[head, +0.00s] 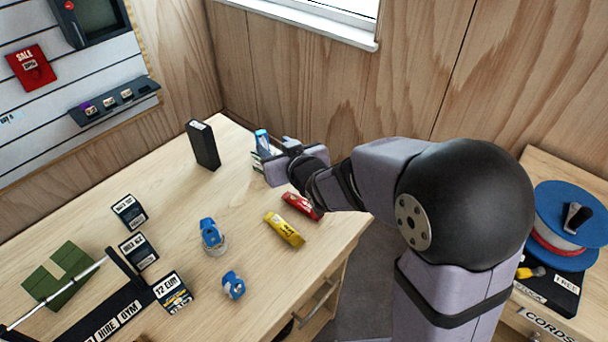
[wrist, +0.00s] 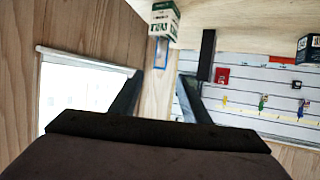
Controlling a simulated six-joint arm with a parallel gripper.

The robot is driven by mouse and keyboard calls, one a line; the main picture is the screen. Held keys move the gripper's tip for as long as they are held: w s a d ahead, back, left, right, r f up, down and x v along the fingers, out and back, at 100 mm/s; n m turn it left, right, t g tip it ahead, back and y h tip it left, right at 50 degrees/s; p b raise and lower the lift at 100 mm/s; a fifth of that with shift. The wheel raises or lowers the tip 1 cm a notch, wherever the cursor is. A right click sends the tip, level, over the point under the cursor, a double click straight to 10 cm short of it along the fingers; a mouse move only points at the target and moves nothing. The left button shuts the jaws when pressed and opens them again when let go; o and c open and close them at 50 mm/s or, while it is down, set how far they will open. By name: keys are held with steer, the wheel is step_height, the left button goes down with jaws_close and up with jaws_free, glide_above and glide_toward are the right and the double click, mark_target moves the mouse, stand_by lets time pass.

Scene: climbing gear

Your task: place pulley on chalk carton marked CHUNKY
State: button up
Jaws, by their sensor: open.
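A blue pulley-like piece (head: 262,141) rests on top of a small white-and-green carton (head: 257,161) at the table's far edge. The wrist view shows the carton (wrist: 166,20) inverted, with the blue piece (wrist: 160,52) against its top. I cannot read the carton's label. My gripper (head: 275,160) is open and empty beside them, partly hiding the carton in the head view. In the wrist view the blue piece lies beyond my fingertips (wrist: 161,80), in line with the gap. Two other blue pieces, one upright (head: 210,234) and one low (head: 233,286), are nearer on the table.
A tall black box (head: 203,146) stands left of my gripper. Dark cartons (head: 130,211) (head: 138,252) (head: 172,292) stand at left. Red (head: 301,206) and yellow (head: 285,229) packets lie near the right edge. The table between the black box and the upright blue piece is clear.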

steer(key=s+d+f+g+h, duration=0.1)
steer(key=s+d+f, duration=0.1)
steer(key=d, duration=0.1)
steer(key=s+d+f+m+g+h, duration=0.1)
steer(key=s+d+f+g, duration=0.1)
steer(key=s+d+f, duration=0.1)
steer(key=s+d+f+m+g+h, duration=0.1)
steer(key=s+d+f+g, duration=0.1)
steer(key=s+d+f, duration=0.1)
steer(key=shift+s+d+f+h, duration=0.1)
steer(key=shift+d+f+h, duration=0.1)
steer(key=shift+d, duration=0.25)
steer(key=shift+s+d+f+h, duration=0.1)
steer(key=shift+d+h, duration=0.1)
steer(key=shift+d, duration=0.25)
steer(key=s+d+f+g, duration=0.1)
steer(key=s, duration=0.1)
steer(key=s+d+f+g, duration=0.1)
steer(key=s, duration=0.2)
steer(key=s+d+f+m+g+h, duration=0.1)
steer(key=s+d, duration=0.1)
steer(key=shift+s, duration=0.35)
steer(key=s+d+g, duration=0.1)
steer(key=s+g, duration=0.1)
steer(key=s, duration=0.4)
steer(key=s+d+f+m+g, duration=0.1)
steer(key=s+g, duration=0.1)
steer(key=s, duration=0.3)
steer(key=shift+s+d+g, duration=0.3)
steer(key=shift+s, duration=0.1)
